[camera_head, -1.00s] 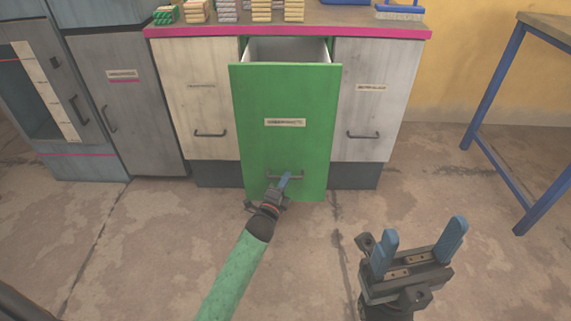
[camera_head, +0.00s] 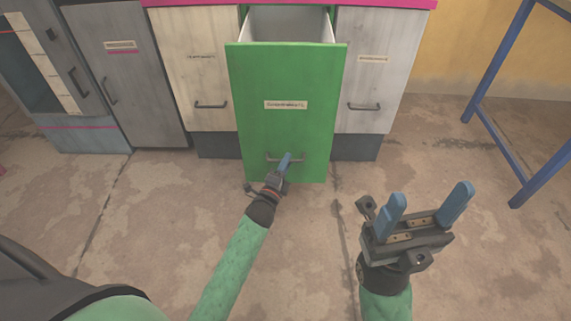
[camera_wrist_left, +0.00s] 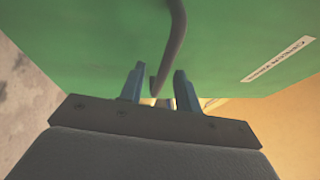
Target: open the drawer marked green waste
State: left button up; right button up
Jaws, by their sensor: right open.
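The green drawer (camera_head: 285,80) under the counter is pulled out, its box open at the top. A white label sits on its front; the lettering is too blurred to read surely. My left gripper (camera_head: 285,162) is at the dark bar handle (camera_head: 303,160) low on that front. In the left wrist view, the handle (camera_wrist_left: 176,35) runs between the close-set blue fingers of my left gripper (camera_wrist_left: 160,88), which looks shut on it. My right gripper (camera_head: 430,205) is open and empty, above the floor to the right of the drawer.
Closed pale drawers stand left (camera_head: 200,75) and right (camera_head: 375,80) of the green one. A grey cabinet (camera_head: 128,85) is farther left. A blue-legged table (camera_head: 500,65) stands at the right. The floor (camera_head: 310,240) before the drawer is clear.

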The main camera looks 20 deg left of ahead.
pick_arm(q)
jog(key=d+p+v, duration=0.1)
jog(key=v, duration=0.6)
jog(key=shift+s+a+p, duration=0.4)
jog(key=shift+a, duration=0.15)
dwell(0.4)
